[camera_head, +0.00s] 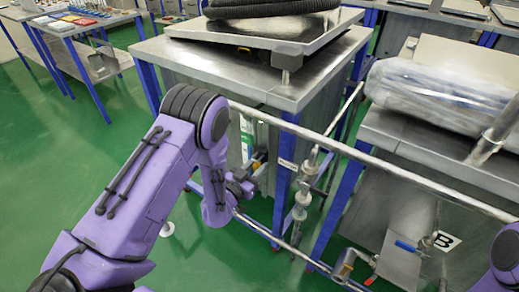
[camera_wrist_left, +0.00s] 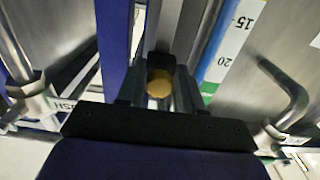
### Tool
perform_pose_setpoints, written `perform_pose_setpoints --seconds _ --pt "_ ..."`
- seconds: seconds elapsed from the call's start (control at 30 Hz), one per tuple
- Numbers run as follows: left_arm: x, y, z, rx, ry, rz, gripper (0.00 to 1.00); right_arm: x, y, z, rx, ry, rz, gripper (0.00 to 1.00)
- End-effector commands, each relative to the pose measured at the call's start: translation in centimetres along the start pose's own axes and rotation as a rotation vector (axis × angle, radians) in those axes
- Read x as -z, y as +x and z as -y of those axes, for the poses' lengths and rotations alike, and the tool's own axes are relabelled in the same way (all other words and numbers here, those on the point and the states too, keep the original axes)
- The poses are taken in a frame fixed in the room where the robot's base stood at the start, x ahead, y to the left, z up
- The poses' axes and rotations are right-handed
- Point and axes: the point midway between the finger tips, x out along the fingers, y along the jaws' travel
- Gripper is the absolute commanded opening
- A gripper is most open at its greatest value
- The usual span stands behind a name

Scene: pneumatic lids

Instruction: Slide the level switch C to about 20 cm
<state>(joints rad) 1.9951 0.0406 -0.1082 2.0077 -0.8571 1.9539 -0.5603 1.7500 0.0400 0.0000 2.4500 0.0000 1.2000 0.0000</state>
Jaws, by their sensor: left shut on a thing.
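The level switch (camera_wrist_left: 159,83) shows as a round brass-yellow knob on an upright rail in the left wrist view. My left gripper (camera_wrist_left: 159,72) is shut on it, with one dark finger at each side. The level scale (camera_wrist_left: 232,42) stands just right of the rail in that view. Its marks 15 and 20 are readable, and the knob is near the end beyond the 20. No letter C is readable. In the head view my left gripper (camera_head: 244,186) reaches in beside the metal table's leg, and the knob is hard to make out there. My right gripper is out of view.
A steel table (camera_head: 275,82) with blue legs stands above the left gripper. A long horizontal pipe (camera_head: 370,160) crosses in front. Vertical pipe fittings (camera_head: 302,198) stand right of the gripper.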

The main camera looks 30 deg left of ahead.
Motion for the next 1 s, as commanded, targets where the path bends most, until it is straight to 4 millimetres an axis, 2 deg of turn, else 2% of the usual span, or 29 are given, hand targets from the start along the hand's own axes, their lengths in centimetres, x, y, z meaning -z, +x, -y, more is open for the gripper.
perform_pose_setpoints --seconds 0.03,0.6,0.77,0.8,0.83,1.0 --pt "-0.6 -0.1 -0.1 -0.004 0.0 0.007 0.0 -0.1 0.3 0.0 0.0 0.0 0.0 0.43" --pt "-2.2 -0.1 -0.1 -0.004 0.0 0.007 0.0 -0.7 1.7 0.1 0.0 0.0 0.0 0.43" --pt "-2.1 -0.1 -0.1 -0.004 0.0 0.006 0.0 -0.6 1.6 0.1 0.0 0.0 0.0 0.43" --pt "-2.1 -0.1 -0.1 -0.004 0.0 0.006 0.45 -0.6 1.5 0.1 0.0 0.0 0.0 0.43" --pt "-2.1 -0.1 -0.1 -0.003 0.0 0.006 0.55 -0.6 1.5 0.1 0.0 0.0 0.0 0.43" --pt "-2.0 -0.1 -0.1 -0.002 0.0 0.003 0.55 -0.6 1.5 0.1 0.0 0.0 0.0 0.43"
